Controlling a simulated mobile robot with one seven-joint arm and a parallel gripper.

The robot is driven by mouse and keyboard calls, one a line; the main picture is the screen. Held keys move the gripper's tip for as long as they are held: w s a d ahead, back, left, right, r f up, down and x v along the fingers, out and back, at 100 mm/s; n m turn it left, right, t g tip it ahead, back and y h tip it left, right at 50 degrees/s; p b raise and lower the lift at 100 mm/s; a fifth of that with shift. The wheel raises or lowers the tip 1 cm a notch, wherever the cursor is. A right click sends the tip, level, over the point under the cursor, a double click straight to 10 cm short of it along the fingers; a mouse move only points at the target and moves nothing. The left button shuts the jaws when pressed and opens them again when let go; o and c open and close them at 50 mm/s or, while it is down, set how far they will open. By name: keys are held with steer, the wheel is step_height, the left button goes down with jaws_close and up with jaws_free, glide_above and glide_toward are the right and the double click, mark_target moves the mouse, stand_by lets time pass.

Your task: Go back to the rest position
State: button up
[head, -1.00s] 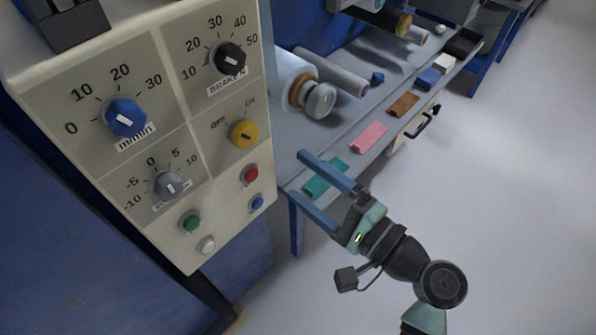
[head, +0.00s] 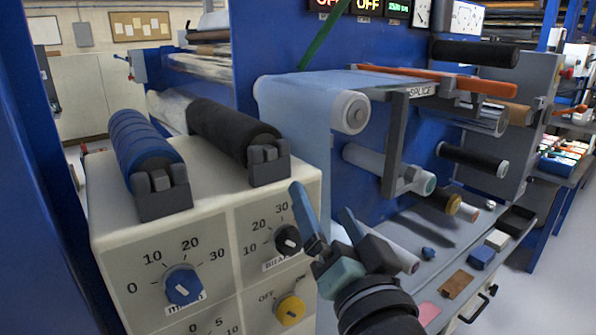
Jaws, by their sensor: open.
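My gripper (head: 328,216) is in the lower middle of the head view, raised in front of the machine. Its two blue fingers are spread apart and point up, with nothing between them. The left finger overlaps the right edge of the cream control panel (head: 222,262) in the picture. I cannot tell how far the fingers are from the panel or the rollers.
The panel bears a blue knob (head: 184,284), a black knob (head: 288,239) and a yellow knob (head: 290,309). A blue roller (head: 142,143) and a black roller (head: 228,132) sit on top. A grey bench (head: 450,240) with small items lies right. Open floor (head: 545,290) shows at lower right.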

steer(key=s+a+r+n+t+h, duration=0.2)
steer(key=s+r+t, duration=0.3)
steer(key=r, duration=0.7)
steer(key=s+a+r+n+t+h, duration=0.2)
steer(key=s+r+n+t, duration=0.1)
steer(key=s+r, duration=0.65)
step_height(320, 180, up, 20)
steer(key=w+p, duration=0.1)
steer(key=p, duration=1.7)
steer(key=shift+w+d, duration=0.15)
steer(key=shift+w, duration=0.2)
